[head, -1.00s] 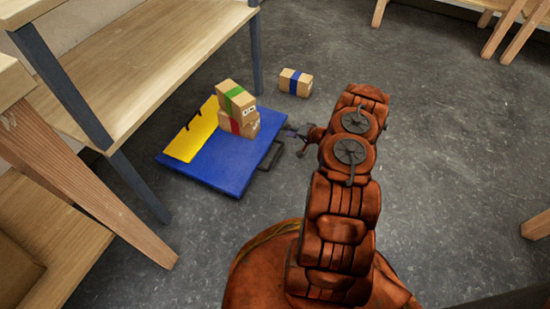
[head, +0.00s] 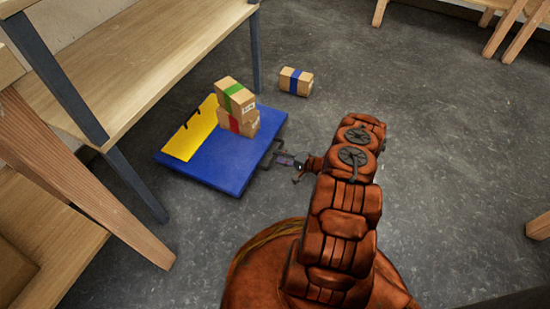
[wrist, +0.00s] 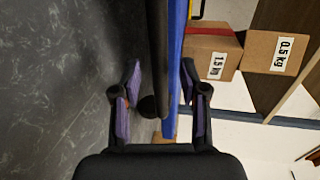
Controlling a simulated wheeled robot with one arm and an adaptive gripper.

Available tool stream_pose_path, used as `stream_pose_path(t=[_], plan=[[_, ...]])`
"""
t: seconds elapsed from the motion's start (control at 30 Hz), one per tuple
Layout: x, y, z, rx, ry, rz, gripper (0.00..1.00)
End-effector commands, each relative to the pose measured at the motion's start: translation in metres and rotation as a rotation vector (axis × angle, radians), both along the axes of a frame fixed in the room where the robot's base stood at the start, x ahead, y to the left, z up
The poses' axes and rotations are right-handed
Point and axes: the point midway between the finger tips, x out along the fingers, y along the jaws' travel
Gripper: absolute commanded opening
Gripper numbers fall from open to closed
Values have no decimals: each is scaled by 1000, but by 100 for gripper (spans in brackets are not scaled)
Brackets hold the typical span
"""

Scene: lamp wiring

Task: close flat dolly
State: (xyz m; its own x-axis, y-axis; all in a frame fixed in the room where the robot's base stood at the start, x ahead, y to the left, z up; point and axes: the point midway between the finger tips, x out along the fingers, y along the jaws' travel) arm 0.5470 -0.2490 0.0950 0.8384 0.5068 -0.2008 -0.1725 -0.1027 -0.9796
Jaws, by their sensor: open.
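The flat dolly is a low blue platform (head: 235,170) with a yellow panel (head: 196,135) on its left part. A dark handle (head: 272,153) sticks out from its right edge. My gripper (head: 283,160) is at that handle, just right of the platform. In the wrist view, my open fingers (wrist: 160,78) stand on either side of a dark bar (wrist: 157,45), apparently the handle. The blue platform edge (wrist: 178,40) runs right beside the bar. I see no finger shut on the bar. Part of the handle is hidden by my gripper in the head view.
Two stacked cartons, one with a green band (head: 236,98) and one with a red band (head: 240,124), stand on the dolly. A blue-banded carton (head: 296,82) lies on the floor behind. A wooden shelf unit (head: 130,60) borders the left.

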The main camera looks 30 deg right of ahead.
Motion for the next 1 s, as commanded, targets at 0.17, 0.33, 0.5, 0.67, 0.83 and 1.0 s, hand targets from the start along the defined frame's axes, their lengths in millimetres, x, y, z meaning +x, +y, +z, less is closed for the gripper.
stream_pose_path(t=[0.17,0.33,0.5,0.67,0.83,1.0], plan=[[16,10,-6,-1,1,2,43],[21,12,-6,-3,1,-1,43],[22,12,-5,-3,1,-1,43],[22,12,-5,-3,1,-1,33],[22,12,-5,-3,1,-1,15],[22,12,-5,-4,0,0,0]])
